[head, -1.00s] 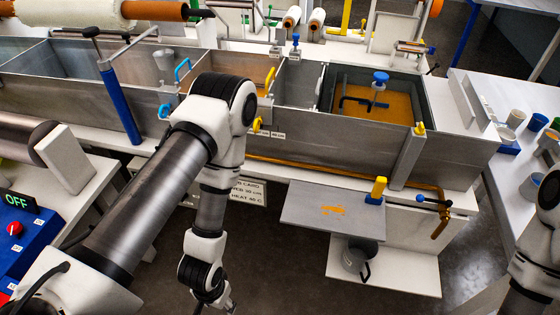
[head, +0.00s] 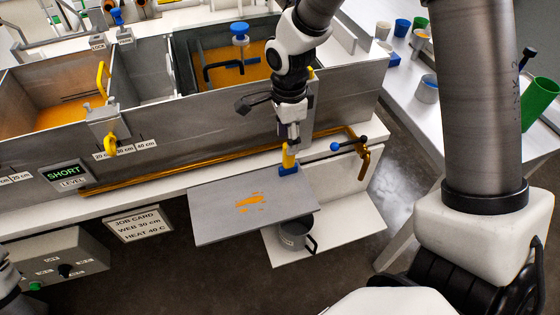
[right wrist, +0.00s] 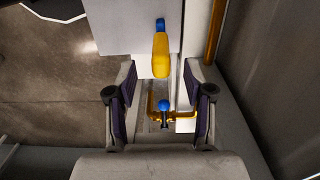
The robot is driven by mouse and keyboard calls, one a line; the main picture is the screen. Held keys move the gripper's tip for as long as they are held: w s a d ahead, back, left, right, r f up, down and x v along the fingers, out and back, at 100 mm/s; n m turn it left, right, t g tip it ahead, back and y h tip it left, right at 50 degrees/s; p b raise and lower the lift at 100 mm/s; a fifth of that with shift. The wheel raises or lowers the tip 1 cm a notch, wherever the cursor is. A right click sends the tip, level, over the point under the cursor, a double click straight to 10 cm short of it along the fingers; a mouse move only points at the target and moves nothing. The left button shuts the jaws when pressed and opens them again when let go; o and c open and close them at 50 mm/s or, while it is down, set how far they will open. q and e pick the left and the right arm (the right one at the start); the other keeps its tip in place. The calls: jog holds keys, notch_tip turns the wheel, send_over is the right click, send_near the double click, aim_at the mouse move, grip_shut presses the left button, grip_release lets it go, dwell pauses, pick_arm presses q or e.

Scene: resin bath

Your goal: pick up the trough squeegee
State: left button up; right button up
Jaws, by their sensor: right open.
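The trough squeegee, with a yellow handle and a blue foot (head: 289,162), stands at the right end of a grey shelf (head: 215,222) in front of the bath. In the right wrist view its yellow handle (right wrist: 161,58) shows between the two fingers, with blue beyond it. My right gripper (head: 289,142) is just above the handle, pointing down. It is open (right wrist: 160,72), one finger on each side of the handle in the picture. I cannot tell whether the fingers touch it. My left gripper is not visible.
The bath's metal wall (head: 225,135) stands close behind the squeegee. A valve with a blue knob (head: 335,146) is to its right. A grey mug (head: 295,235) stands on a lower white shelf (head: 345,228). Cups stand on the right bench (head: 400,75). Orange smears mark the grey shelf.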

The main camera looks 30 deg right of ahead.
aim_at(289, 158)
jog(key=shift+s+f, duration=0.3)
jog(key=shift+f, duration=0.15)
jog(key=f, duration=0.4)
jog(key=f+p, duration=0.1)
jog(key=f, duration=0.2)
jog(key=shift+w+d, duration=0.25)
grip_shut()
